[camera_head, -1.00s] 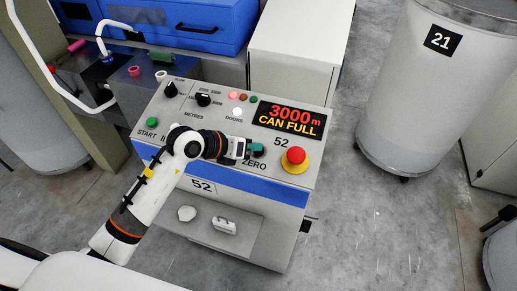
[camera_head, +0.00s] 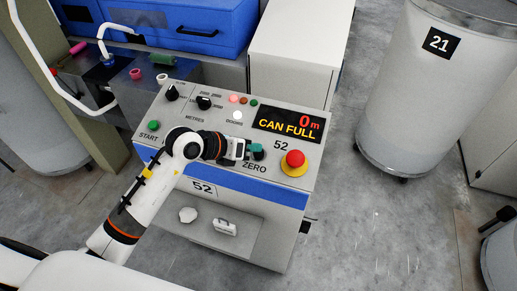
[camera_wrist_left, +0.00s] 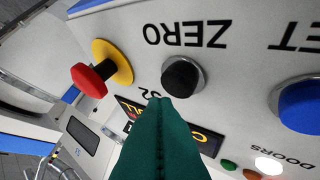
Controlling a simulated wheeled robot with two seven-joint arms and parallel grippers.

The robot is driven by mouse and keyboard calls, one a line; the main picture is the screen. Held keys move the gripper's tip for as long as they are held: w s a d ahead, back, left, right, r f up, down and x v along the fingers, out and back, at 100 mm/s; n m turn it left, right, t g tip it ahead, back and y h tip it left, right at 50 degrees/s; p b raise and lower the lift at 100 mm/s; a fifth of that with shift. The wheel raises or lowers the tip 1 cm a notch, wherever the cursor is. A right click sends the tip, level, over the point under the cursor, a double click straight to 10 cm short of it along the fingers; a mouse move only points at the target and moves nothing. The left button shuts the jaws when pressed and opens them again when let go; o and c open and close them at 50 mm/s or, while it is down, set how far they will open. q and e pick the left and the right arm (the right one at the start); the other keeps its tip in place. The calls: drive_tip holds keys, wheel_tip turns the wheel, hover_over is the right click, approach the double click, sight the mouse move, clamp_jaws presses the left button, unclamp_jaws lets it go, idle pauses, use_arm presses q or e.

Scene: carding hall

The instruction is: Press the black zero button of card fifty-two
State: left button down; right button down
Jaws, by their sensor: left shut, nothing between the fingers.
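Card fifty-two's sloping control panel (camera_head: 222,172) is in the middle of the head view, marked 52. My left gripper (camera_head: 257,151) is shut and empty, its green fingertips at the spot just above the ZERO label, hiding the button there. In the left wrist view the black zero button (camera_wrist_left: 182,76) shows in its collar, under the upside-down word ZERO. The green fingertips (camera_wrist_left: 173,103) reach its edge there; I cannot tell whether they touch it. The display (camera_head: 288,123) reads 0 m and CAN FULL. My right gripper is not in view.
A red mushroom button on a yellow base (camera_head: 294,164) is close right of the gripper. A green START button (camera_head: 154,126) and black knobs (camera_head: 204,102) are at left. A blue button (camera_wrist_left: 300,106) shows in the wrist view. Can 21 (camera_head: 425,100) stands at right.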

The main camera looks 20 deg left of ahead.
sight(251, 166)
use_arm(q)
drive_tip(key=r+p, duration=0.2)
drive_tip(key=s+r+p, duration=0.1)
drive_tip(key=r+p, duration=0.1)
drive_tip(key=r, duration=0.1)
drive_tip(key=shift+s, duration=0.15)
idle(0.3)
drive_tip(key=shift+f, duration=0.1)
idle(0.5)
